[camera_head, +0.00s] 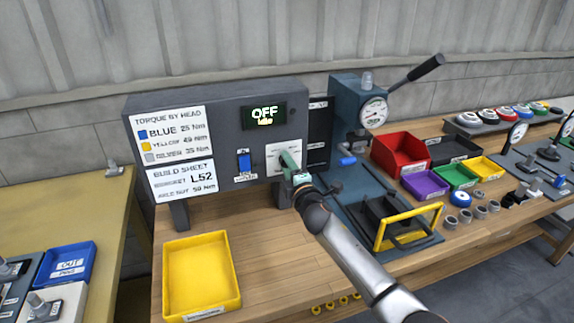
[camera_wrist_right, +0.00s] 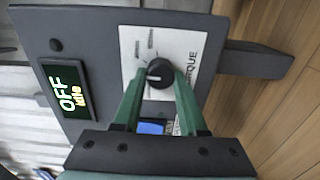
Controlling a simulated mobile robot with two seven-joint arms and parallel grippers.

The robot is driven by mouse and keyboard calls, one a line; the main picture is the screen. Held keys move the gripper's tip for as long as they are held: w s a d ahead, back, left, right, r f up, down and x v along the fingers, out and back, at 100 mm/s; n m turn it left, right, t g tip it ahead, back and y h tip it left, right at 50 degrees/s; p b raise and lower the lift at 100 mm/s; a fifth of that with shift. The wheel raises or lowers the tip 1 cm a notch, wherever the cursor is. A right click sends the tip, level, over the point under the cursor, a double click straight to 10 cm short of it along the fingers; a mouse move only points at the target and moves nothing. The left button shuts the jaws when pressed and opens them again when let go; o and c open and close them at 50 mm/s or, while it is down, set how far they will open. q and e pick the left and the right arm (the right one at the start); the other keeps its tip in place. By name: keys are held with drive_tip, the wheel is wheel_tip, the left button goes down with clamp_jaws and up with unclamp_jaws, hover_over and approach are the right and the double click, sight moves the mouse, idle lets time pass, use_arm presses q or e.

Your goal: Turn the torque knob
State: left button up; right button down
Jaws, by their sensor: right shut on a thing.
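The torque knob (camera_wrist_right: 160,73) is a round black knob with a white pointer line, on a white plate marked TORQUE in the wrist view. My right gripper (camera_head: 290,165) reaches the front of the dark control panel (camera_head: 215,117). Its two green fingers are shut on the knob, one on each side, as the wrist view shows. In the head view the fingers hide most of the knob. The display (camera_head: 264,115) reads OFF and idle. A blue switch (camera_head: 244,162) sits left of the knob plate. My left gripper is not in view.
The panel's printed sheet (camera_head: 169,133) lists blue 25, yellow 45 and silver 35 Nm; the build sheet (camera_head: 182,180) reads L52. A yellow tray (camera_head: 236,291) stands in front. A press with a gauge (camera_head: 373,112) and a fixture with a yellow frame (camera_head: 408,225) stand right.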

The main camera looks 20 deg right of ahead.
drive_tip(key=n, duration=0.5)
drive_tip(key=shift+f, duration=0.1)
drive_tip(key=shift+n, duration=0.3)
idle(0.4)
drive_tip(key=shift+c, duration=2.3)
unclamp_jaws()
drive_tip(key=shift+p, duration=0.3)
drive_tip(key=s+p, duration=0.1)
drive_tip(key=s, duration=1.1)
drive_tip(key=shift+s+d, duration=0.25)
